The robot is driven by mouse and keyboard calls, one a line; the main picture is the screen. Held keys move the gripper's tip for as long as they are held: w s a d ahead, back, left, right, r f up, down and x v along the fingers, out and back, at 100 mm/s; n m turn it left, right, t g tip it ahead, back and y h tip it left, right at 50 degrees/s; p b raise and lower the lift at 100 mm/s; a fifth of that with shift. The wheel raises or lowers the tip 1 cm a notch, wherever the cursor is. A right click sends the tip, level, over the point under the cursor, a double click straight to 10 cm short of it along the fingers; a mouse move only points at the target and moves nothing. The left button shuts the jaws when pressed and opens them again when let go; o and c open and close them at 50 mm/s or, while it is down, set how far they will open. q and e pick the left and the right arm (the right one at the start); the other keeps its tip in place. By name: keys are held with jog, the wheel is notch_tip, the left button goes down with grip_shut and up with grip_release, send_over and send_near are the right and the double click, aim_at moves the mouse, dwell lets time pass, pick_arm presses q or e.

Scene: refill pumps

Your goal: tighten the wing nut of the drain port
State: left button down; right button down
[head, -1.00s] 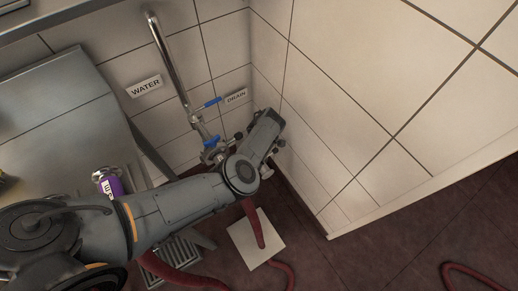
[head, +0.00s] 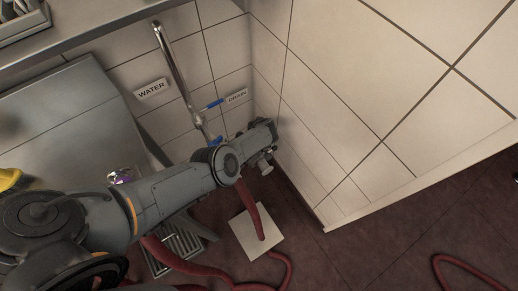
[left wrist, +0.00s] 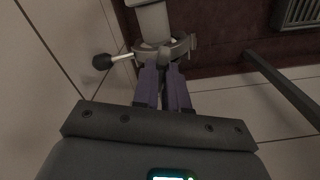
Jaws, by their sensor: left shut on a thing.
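In the left wrist view my left gripper's two purple fingers (left wrist: 163,80) are shut on a small grey part, which I take to be the wing nut (left wrist: 163,57). It sits at a metal clamp ring (left wrist: 180,47) around a pale pipe (left wrist: 153,20). A rod with a black ball end (left wrist: 102,61) sticks out to the left of the ring. In the head view the wrist of my left arm is beside the corner wall, below the DRAIN label (head: 237,96). The arm hides the wing nut and most of the drain port there. My right gripper is not in view.
A chrome pipe (head: 170,55) with blue-handled valves (head: 209,106) runs down the wall near the WATER label (head: 152,90). A red hose (head: 249,208) comes down to a white floor plate (head: 266,238). The tiled side wall (head: 330,90) is close on the right.

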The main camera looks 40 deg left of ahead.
pick_arm(q)
jog(key=m+p, duration=0.1)
jog(key=m, duration=0.4)
jog(key=shift+s+m+p, duration=0.1)
jog(key=shift+m+p, duration=0.2)
jog(key=shift+f+m+p, duration=0.1)
jog(key=shift+m+p, duration=0.35)
jog(key=shift+m, duration=1.75)
jog(key=c, duration=1.2)
grip_release()
jog(key=shift+o, duration=0.2)
jog(key=shift+r+p, duration=0.8)
jog(key=shift+r, duration=0.1)
notch_tip(320, 180, up, 9)
jog(key=p, duration=0.8)
